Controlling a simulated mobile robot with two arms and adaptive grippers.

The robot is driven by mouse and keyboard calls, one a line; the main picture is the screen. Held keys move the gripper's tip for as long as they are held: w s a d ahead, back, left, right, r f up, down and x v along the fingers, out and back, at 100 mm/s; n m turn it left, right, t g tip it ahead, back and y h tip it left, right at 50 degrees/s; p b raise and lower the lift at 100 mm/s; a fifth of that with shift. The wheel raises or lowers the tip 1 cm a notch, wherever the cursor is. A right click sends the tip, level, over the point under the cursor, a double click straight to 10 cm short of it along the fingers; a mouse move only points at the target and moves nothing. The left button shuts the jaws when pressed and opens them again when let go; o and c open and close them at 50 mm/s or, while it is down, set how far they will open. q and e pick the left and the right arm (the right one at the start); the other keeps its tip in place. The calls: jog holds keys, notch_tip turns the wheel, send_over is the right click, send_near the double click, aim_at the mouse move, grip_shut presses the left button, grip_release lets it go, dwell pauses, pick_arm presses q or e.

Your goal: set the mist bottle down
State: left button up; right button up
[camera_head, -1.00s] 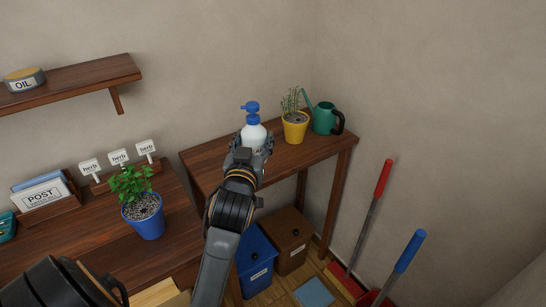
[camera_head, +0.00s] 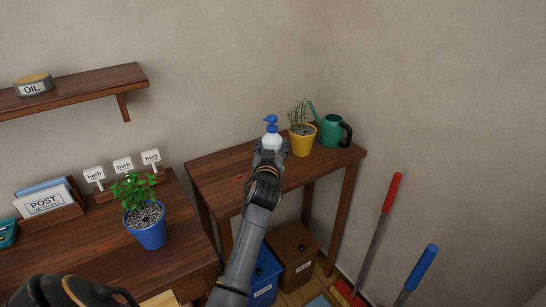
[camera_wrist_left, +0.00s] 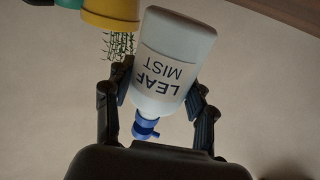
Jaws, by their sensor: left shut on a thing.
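The mist bottle (camera_head: 271,140) is white with a blue pump top, and its label reads "LEAF MIST" in the left wrist view (camera_wrist_left: 172,62). My left gripper (camera_head: 270,155) is shut on it, with a finger on each side of the bottle in the left wrist view (camera_wrist_left: 160,105). The bottle is over the back of the small wooden table (camera_head: 225,178), just left of the yellow pot. My right gripper is not in view.
A yellow pot (camera_head: 302,145) with a thin plant and a green watering can (camera_head: 331,129) stand right of the bottle. The tabletop's left part is bare. A blue pot (camera_head: 148,236) stands on the left desk. Long-handled tools (camera_head: 377,233) lean at the right.

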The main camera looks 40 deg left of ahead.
pick_arm(q)
jog(key=shift+w+f, duration=0.2)
jog(key=shift+w, duration=0.05)
jog(key=shift+w+a+f, duration=0.1)
jog(key=shift+f, duration=1.6)
jog(key=o, duration=0.9)
jog(key=shift+f+b, duration=0.2)
jog(key=shift+b, duration=0.15)
jog(key=o, duration=0.5)
jog(key=shift+c, duration=0.2)
